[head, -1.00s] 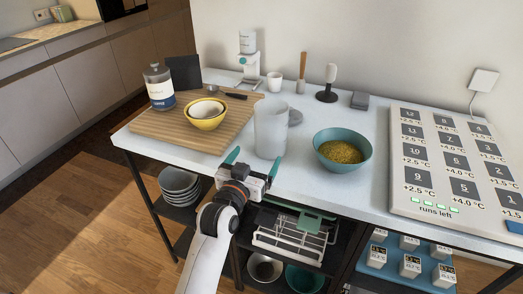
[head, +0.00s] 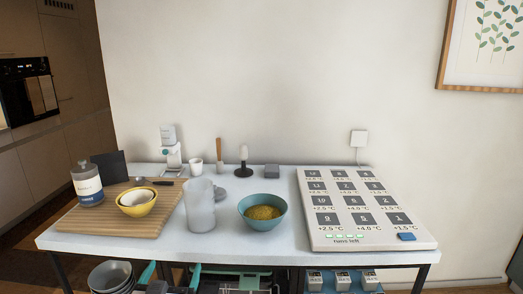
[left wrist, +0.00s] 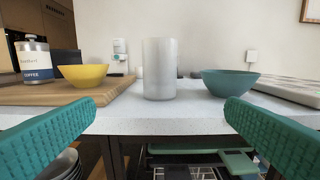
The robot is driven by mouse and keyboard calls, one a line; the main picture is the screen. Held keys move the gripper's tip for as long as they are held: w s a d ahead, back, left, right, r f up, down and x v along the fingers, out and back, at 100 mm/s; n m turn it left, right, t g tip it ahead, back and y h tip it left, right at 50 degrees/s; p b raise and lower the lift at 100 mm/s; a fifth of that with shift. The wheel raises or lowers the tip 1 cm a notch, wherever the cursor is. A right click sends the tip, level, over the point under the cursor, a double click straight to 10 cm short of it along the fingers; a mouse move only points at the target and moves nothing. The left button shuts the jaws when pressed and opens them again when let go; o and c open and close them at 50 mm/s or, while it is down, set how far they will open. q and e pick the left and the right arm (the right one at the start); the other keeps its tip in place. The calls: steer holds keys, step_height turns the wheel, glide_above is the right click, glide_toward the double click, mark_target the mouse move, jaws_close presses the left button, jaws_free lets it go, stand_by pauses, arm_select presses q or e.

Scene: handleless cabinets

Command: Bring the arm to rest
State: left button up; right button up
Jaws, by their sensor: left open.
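My left gripper (head: 171,274) shows at the bottom of the head view, in front of the table's front edge and below its top. Its two teal fingers stand wide apart and hold nothing. In the left wrist view the open fingers (left wrist: 160,130) frame a frosted cylindrical jug (left wrist: 159,69), which stands upright on the table beyond them, apart from the fingers. The jug also shows in the head view (head: 200,205). My right gripper is not in view.
The white table (head: 170,243) holds a wooden board (head: 95,222) with a yellow bowl (head: 137,205) and coffee jar (head: 87,184). A teal bowl (head: 262,211) of yellow grains and a large number panel (head: 322,222) stand to the right. A rack (head: 240,283) and stacked bowls (head: 110,275) are below.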

arm_select(q)
steer(key=s+d+f+g, duration=0.1)
steer(key=s+f+g, duration=0.25)
steer(key=f, duration=0.95)
steer(key=s+d+f+m+g, duration=0.15)
steer(key=s+f, duration=0.35)
steer(key=f, duration=0.8)
steer(key=s+f+g, duration=0.4)
steer(key=f, duration=0.9)
steer(key=s+a+f+g, duration=0.1)
steer(key=s+f+g, duration=0.2)
steer(key=s+f, duration=1.05)
steer(key=s+a+f+g, duration=0.2)
steer(key=s+f, duration=0.1)
steer(key=s, duration=0.9)
steer(key=s+a+f+g, duration=0.2)
steer(key=s+f+g, duration=0.1)
steer(key=s, duration=0.8)
steer(key=shift+s+a+f+y+p, duration=0.3)
steer(key=shift+s+a+f+p, duration=0.05)
steer(key=shift+a+f, duration=0.1)
